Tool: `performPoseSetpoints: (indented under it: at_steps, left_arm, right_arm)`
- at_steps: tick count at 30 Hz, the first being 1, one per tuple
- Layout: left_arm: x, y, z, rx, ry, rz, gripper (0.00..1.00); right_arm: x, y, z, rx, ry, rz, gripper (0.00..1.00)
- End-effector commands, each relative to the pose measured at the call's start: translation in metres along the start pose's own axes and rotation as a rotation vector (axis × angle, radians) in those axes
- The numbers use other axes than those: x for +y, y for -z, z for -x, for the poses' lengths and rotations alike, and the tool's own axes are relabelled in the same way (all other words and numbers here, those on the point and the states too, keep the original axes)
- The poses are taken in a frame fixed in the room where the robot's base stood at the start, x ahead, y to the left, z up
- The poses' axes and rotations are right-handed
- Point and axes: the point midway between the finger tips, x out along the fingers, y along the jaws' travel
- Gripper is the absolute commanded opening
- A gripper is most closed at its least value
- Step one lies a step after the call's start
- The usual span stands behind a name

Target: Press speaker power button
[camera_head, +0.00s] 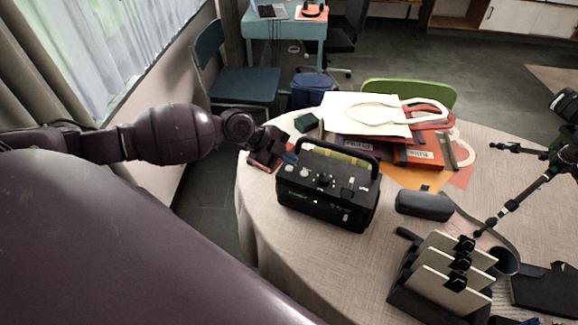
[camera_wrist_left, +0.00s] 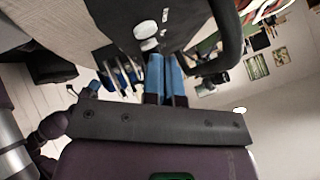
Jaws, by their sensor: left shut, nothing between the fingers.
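The black speaker (camera_head: 328,211) stands upright on the round table, with a carry handle over its top. Knobs and buttons show on its top panel, and a small green light glows on its front. My left gripper (camera_head: 291,157) is shut and empty at the speaker's back left top edge. In the left wrist view the blue fingertips (camera_wrist_left: 166,57) are together, close to the speaker's dark top panel (camera_wrist_left: 122,22) with its pale round buttons. The handle rises to their right. I cannot tell whether the fingertips touch the speaker. My right gripper is not in view.
The table (camera_head: 270,238) has a pale cloth. A cream bag (camera_head: 365,112) on a stack lies behind the speaker, with a small dark green box (camera_head: 306,122) beside it. A dark case (camera_head: 425,205), a card holder (camera_head: 433,294) and a tripod (camera_head: 522,195) stand at right.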

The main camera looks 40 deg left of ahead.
Motion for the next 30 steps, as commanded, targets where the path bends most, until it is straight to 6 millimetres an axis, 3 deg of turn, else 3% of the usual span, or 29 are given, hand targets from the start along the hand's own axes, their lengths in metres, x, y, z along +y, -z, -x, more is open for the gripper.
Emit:
performPoseSetpoints:
  at_steps: [10,24,30]
  left_arm:
    - [-0.001,0.001,0.002,0.0,0.001,-0.001,0.0]
    - [-0.02,0.019,0.027,-0.001,0.002,-0.002,0.0]
    - [-0.026,0.025,0.035,-0.001,0.002,-0.001,0.0]
  right_arm:
    - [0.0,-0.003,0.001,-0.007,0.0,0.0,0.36]
    - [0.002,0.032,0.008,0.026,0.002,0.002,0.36]
    - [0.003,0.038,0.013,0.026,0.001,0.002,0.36]
